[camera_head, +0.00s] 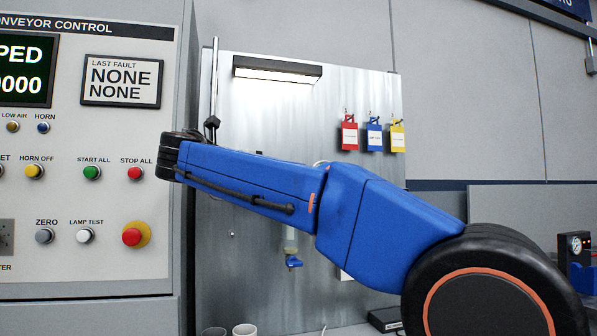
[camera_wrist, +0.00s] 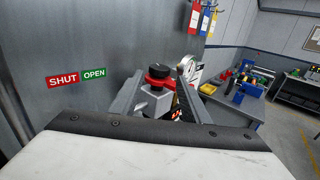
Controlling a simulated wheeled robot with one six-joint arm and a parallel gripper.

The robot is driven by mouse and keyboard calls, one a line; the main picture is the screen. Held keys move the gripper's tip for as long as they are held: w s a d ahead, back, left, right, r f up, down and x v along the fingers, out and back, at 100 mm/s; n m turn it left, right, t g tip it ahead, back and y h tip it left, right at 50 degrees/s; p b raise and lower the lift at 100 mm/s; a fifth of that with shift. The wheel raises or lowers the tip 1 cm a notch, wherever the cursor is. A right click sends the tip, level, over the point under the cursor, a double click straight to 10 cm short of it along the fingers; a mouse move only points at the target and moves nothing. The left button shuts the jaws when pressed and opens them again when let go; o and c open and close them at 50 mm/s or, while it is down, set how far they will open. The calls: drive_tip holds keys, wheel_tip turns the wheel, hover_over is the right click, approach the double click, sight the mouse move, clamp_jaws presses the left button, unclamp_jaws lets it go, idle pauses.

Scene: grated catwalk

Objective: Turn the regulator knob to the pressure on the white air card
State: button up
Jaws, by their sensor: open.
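The regulator shows in the wrist view, with a red and black knob (camera_wrist: 158,73) on top of a grey body (camera_wrist: 154,101). My gripper (camera_wrist: 161,70) is open, with one finger on each side of the regulator. I cannot tell whether either finger touches the knob. A round gauge (camera_wrist: 187,66) is partly hidden behind the right finger. A pale card edge (camera_wrist: 197,73) shows beside it, and its text is not readable. In the head view my blue arm hides the knob and gripper; a blue-ended fitting (camera_head: 293,262) hangs below the arm.
The conveyor control panel (camera_head: 90,200), with several buttons, stands at the left. Red, blue and yellow tags (camera_head: 374,137) hang on the metal back panel (camera_head: 300,115). A SHUT/OPEN label (camera_wrist: 77,77) is left of the regulator. Cups (camera_head: 244,330) stand below; a workbench (camera_wrist: 240,110) lies right.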

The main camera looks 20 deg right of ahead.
drive_tip(key=x, duration=1.3)
drive_tip(key=shift+w+d, duration=0.15)
drive_tip(key=shift+d, duration=0.05)
drive_tip(key=c, duration=0.8)
